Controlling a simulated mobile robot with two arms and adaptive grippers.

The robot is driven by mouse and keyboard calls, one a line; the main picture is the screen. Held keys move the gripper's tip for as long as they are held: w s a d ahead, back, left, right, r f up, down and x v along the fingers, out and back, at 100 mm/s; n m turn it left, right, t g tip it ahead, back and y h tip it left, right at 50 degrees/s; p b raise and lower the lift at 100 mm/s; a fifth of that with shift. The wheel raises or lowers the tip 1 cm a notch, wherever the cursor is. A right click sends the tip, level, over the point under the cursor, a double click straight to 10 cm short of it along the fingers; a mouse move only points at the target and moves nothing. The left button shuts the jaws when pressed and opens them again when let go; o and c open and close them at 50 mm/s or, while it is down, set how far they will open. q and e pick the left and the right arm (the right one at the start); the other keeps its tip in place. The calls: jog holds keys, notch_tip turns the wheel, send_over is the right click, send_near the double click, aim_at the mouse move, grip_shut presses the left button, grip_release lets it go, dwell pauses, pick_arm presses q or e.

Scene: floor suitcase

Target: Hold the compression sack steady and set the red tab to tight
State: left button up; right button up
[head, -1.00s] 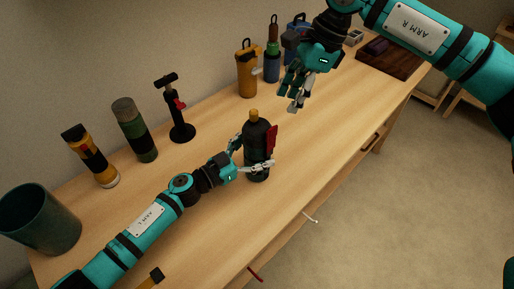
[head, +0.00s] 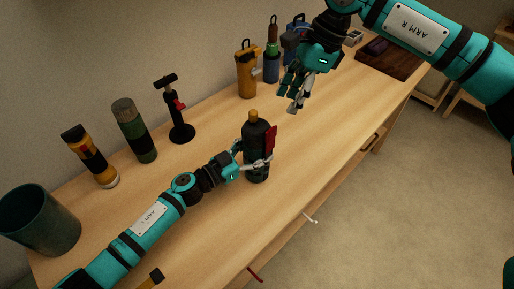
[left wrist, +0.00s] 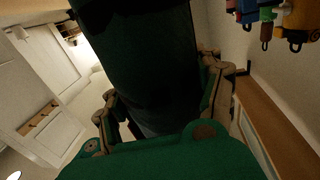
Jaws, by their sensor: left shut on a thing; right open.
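The compression sack (head: 257,135) is a dark, bottle-shaped thing with a yellow top, standing upright on the workbench. The red tab (head: 271,139) is on its right side, near the upper part. My left gripper (head: 256,163) is shut around the sack's lower middle. In the left wrist view the sack's dark green side (left wrist: 145,60) fills the middle, between the fingers. My right gripper (head: 297,100) is open and empty, above the bench, up and to the right of the sack and apart from it. The tab's setting is too small to read.
A black pump-like stand (head: 181,130), a green flask (head: 134,130), a yellow flashlight (head: 91,157) and a dark bin (head: 40,220) line the left. A yellow canister (head: 247,70) and blue items stand behind. The wooden bench (head: 330,150) is clear right of the sack.

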aim_at(272, 128)
jog(key=m, duration=0.1)
jog(key=a+m+h, duration=0.1)
jog(key=m, duration=0.1)
jog(key=a+r+m, duration=0.1)
jog(key=m, duration=0.1)
jog(key=shift+s+a+r+h, duration=0.1)
jog(key=shift+s+a+h, duration=0.15)
jog(key=shift+h, duration=0.15)
jog(key=f+m, duration=0.2)
jog(key=f, duration=0.1)
jog(key=a+f+m+h, duration=0.1)
jog(key=f, duration=0.3)
jog(key=f+m+h, duration=0.1)
jog(key=f+m, duration=0.1)
jog(key=f, duration=0.1)
jog(key=shift+s+a+f+m+t, duration=0.15)
jog(key=shift+a+f+m+t, duration=0.15)
jog(key=shift+f, duration=0.05)
jog(key=shift+c, duration=0.3)
grip_shut()
